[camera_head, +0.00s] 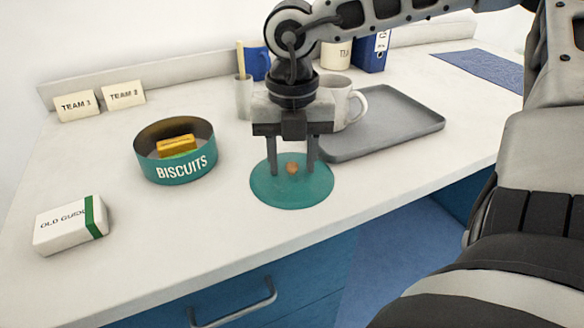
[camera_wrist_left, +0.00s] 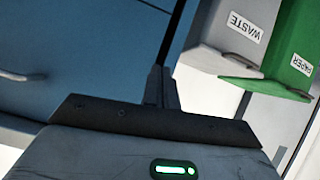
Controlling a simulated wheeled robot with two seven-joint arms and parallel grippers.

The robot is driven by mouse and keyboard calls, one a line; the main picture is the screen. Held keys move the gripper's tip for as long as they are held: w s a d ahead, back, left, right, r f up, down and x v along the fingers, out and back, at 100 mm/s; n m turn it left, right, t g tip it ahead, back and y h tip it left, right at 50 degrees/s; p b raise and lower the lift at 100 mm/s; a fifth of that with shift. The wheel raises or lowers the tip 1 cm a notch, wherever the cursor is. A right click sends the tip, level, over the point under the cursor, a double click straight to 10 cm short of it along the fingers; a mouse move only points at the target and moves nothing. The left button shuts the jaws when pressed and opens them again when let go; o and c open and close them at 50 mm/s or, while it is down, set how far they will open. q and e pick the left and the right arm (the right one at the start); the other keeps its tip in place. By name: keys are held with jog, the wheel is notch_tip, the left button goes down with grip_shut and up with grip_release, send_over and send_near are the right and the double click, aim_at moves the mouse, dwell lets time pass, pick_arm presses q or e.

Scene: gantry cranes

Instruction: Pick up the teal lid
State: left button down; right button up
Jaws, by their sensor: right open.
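The teal lid (camera_head: 276,193) lies flat on the white counter near its front edge, with a small brown knob (camera_head: 292,168) on top. My right gripper (camera_head: 292,173) points down over the lid, its two fingers apart on either side of the knob. The fingertips are at or just above the lid; I cannot tell whether they touch it. My left gripper (camera_wrist_left: 162,88) shows only in the left wrist view, its fingers together with nothing visible between them, in front of a blue cabinet.
Left of the lid stands an open teal biscuit tin (camera_head: 186,170) holding a yellow block (camera_head: 176,145). A grey tray (camera_head: 385,122) and white mug (camera_head: 352,104) are close behind right. A white box (camera_head: 70,225) lies front left. Waste (camera_wrist_left: 225,35) and paper (camera_wrist_left: 293,45) bins are by my left gripper.

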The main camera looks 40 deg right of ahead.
grip_shut()
jog(key=shift+r, duration=0.15)
